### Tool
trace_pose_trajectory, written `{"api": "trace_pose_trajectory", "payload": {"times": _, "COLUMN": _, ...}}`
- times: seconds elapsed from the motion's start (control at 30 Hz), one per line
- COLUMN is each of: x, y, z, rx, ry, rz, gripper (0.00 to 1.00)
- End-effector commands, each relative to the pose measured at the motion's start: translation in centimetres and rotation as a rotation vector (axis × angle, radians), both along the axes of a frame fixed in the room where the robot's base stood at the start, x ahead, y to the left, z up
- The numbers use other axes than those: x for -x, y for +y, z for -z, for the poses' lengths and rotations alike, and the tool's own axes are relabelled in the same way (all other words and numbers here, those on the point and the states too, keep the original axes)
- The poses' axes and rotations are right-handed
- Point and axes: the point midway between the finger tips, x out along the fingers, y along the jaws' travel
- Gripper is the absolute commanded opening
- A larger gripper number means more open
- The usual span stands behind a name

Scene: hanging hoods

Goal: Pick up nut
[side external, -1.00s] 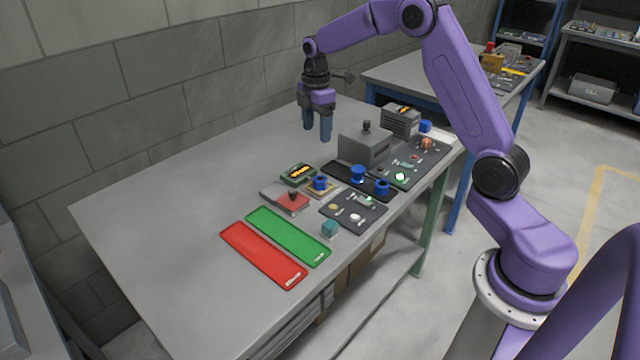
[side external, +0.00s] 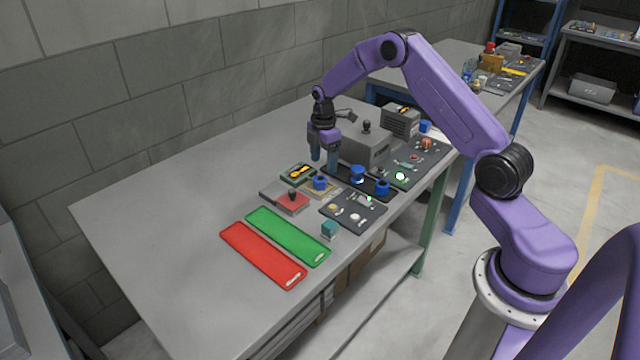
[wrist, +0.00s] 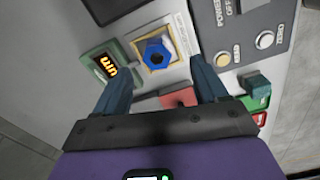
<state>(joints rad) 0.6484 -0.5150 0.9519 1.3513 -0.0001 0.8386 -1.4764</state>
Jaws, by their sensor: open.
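A blue nut (side external: 320,182) sits on a small tan-framed plate near the middle of the table. In the wrist view the nut (wrist: 156,53) is a blue ring with a dark centre, above and between my finger tips. My gripper (side external: 324,167) is open and empty, pointing down just behind the nut in the side view. In the wrist view its two dark fingers (wrist: 157,72) stand wide apart. Two similar blue pieces, one (side external: 357,173) and another (side external: 382,187), are on a dark board to the right.
A green device with a yellow display (side external: 299,172) is close left of the nut. A red-topped block (side external: 285,198) and a dark button panel (side external: 350,213) lie in front. A grey box (side external: 364,147) stands behind. Green (side external: 288,236) and red (side external: 262,254) trays lie front left. The table's left is clear.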

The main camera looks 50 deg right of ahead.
Motion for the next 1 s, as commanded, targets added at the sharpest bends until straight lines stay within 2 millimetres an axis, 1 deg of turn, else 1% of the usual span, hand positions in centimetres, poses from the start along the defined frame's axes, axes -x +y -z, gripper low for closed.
{"api": "trace_pose_trajectory", "payload": {"times": 0.23, "x": -0.2, "y": 0.2, "z": 1.6, "rx": 0.000, "ry": 0.001, "rz": 0.000, "gripper": 0.72}}
{"api": "trace_pose_trajectory", "payload": {"times": 0.4, "x": -0.7, "y": 0.7, "z": 3.8, "rx": 0.000, "ry": 0.002, "rz": -0.001, "gripper": 0.72}}
{"api": "trace_pose_trajectory", "payload": {"times": 0.53, "x": -0.7, "y": 0.6, "z": 5.3, "rx": 0.000, "ry": 0.001, "rz": 0.001, "gripper": 0.72}}
{"api": "trace_pose_trajectory", "payload": {"times": 0.67, "x": -0.7, "y": 0.7, "z": 5.8, "rx": 0.000, "ry": -0.001, "rz": 0.000, "gripper": 0.72}}
{"api": "trace_pose_trajectory", "payload": {"times": 0.87, "x": -0.7, "y": 0.7, "z": 5.8, "rx": 0.000, "ry": -0.001, "rz": 0.001, "gripper": 0.72}}
{"api": "trace_pose_trajectory", "payload": {"times": 0.9, "x": -0.7, "y": 0.7, "z": 5.8, "rx": 0.000, "ry": -0.001, "rz": 0.001, "gripper": 0.59}}
{"api": "trace_pose_trajectory", "payload": {"times": 0.97, "x": -0.7, "y": 0.7, "z": 5.8, "rx": 0.000, "ry": -0.001, "rz": 0.001, "gripper": 0.40}}
{"api": "trace_pose_trajectory", "payload": {"times": 1.0, "x": -0.7, "y": 0.7, "z": 5.8, "rx": 0.000, "ry": -0.001, "rz": 0.001, "gripper": 0.27}}
